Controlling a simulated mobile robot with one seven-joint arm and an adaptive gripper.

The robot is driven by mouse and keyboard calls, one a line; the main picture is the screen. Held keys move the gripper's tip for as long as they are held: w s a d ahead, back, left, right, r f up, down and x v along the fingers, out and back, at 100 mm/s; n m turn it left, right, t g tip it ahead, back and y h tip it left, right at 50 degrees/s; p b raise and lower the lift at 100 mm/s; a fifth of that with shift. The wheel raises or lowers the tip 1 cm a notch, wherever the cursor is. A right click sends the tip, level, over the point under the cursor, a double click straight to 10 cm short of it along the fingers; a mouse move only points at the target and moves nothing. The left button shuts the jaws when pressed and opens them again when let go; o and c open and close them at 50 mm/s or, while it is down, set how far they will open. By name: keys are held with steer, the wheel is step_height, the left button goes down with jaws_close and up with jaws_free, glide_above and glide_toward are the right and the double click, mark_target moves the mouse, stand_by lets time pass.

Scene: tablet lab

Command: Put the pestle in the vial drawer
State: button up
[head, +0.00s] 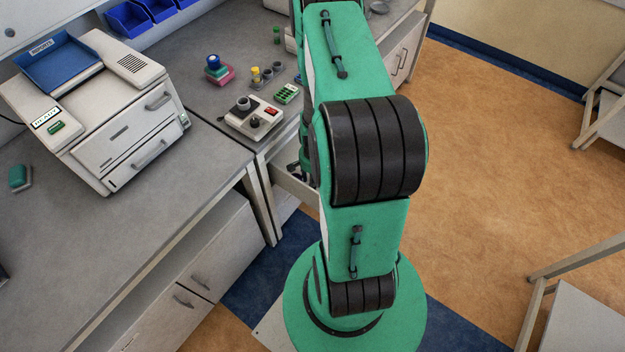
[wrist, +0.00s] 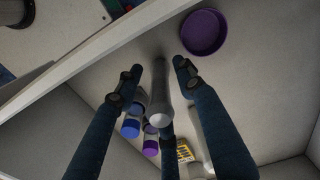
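In the wrist view, the pale grey pestle (wrist: 160,95) is a long rod with a rounded end towards the camera. It lies between the dark blue fingers of my gripper (wrist: 156,75). The fingers are apart, with gaps showing on both sides of the pestle; a third finger is partly behind it. Below is the open drawer (wrist: 245,110), pale inside. It holds blue- and purple-capped vials (wrist: 131,127) and a purple round dish (wrist: 204,32). I cannot tell whether the pestle touches the drawer floor. In the head view, the open drawer (head: 295,187) is partly behind my arm, which hides the pestle.
A yellow-marked item (wrist: 184,151) also lies in the drawer. The drawer's rim (wrist: 90,52) runs close by my fingers. On the counter above are a white device (head: 254,118), a green rack (head: 287,94) and small bottles. A large white machine (head: 105,110) stands left.

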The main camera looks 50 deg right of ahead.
steer(key=shift+r, duration=0.15)
step_height(320, 180, up, 12)
steer(key=p, duration=0.2)
steer(key=shift+p, duration=0.3)
stand_by(0.3)
stand_by(0.7)
steer(key=shift+w+r, duration=0.2)
steer(key=shift+r, duration=0.05)
steer(key=w+a+r+n+t, duration=0.1)
steer(key=w+a+r+n, duration=0.3)
steer(key=r, duration=0.7)
steer(key=w+a+r+n+t+h, duration=0.1)
steer(key=w+a+r, duration=0.1)
steer(key=a+r, duration=0.6)
steer(key=w+a+r+n, duration=0.2)
steer(key=w+a+r, duration=0.2)
steer(key=r, duration=0.9)
steer(key=s+a+r+n+t, duration=0.2)
steer(key=s+a+r+n, duration=0.3)
steer(key=a+r, duration=0.8)
steer(key=s+a+r+n, duration=0.1)
steer(key=s+a+r, duration=0.2)
steer(key=s, duration=0.2)
steer(key=s+a+r+n+t+y, duration=0.1)
steer(key=s+a+r+n, duration=0.1)
steer(key=s+a+r, duration=0.2)
steer(key=shift+s+r+t, duration=0.2)
steer(key=shift+s+t, duration=0.1)
steer(key=shift+s, duration=0.8)
